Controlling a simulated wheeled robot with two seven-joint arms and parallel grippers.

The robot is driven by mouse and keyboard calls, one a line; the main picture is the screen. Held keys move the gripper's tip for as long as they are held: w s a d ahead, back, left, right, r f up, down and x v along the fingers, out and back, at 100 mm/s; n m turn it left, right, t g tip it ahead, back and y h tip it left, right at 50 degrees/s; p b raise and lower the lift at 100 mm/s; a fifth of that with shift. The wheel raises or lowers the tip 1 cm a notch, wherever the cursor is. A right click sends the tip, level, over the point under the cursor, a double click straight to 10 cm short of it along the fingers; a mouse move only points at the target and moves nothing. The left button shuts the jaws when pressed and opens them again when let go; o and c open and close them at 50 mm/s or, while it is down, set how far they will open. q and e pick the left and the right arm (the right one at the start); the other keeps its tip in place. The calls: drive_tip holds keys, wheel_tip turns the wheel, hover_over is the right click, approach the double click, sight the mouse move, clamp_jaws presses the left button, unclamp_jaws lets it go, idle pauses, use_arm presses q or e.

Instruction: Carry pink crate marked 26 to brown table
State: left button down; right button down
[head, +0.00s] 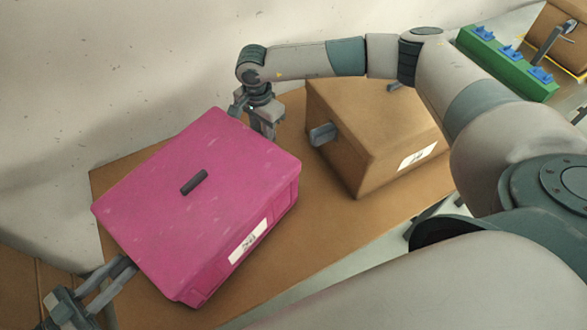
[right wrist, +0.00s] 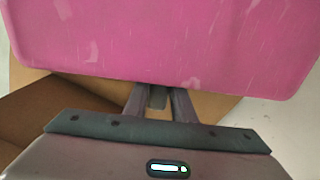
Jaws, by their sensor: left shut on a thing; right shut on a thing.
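The pink crate (head: 170,225) is closed, with a dark handle on top and a white label on its near right side, too blurred to read surely. It is over the brown table (head: 330,245); I cannot tell whether it rests on it. My left gripper (head: 125,268) is at its lower left end, shut on it. My right gripper (head: 264,128) is at its opposite end, shut on it, its fingertips partly hidden. The right wrist view shows the pink crate (right wrist: 170,45) close ahead of the right gripper's fingers (right wrist: 158,95).
A brown crate (head: 370,130) with a white label and a grey side handle sits on the same table, just right of the pink one. A green rack with blue parts (head: 505,62) and another brown box (head: 562,35) stand at the upper right. Bare brown table shows between the crates.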

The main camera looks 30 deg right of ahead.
use_arm(q)
drive_tip(key=c, duration=1.8)
unclamp_jaws()
drive_tip(key=shift+a+f, duration=0.1)
drive_tip(key=shift+f, duration=0.05)
use_arm(e)
drive_tip(key=c, duration=1.8)
unclamp_jaws()
drive_tip(key=shift+d+f, duration=0.1)
drive_tip(key=shift+d, duration=0.05)
use_arm(q)
drive_tip(key=o, duration=0.3)
use_arm(e)
drive_tip(key=o, duration=0.3)
use_arm(q)
drive_tip(key=v, duration=1.2)
drive_tip(key=shift+s, duration=0.1)
use_arm(e)
wheel_tip(320, 180, up, 12)
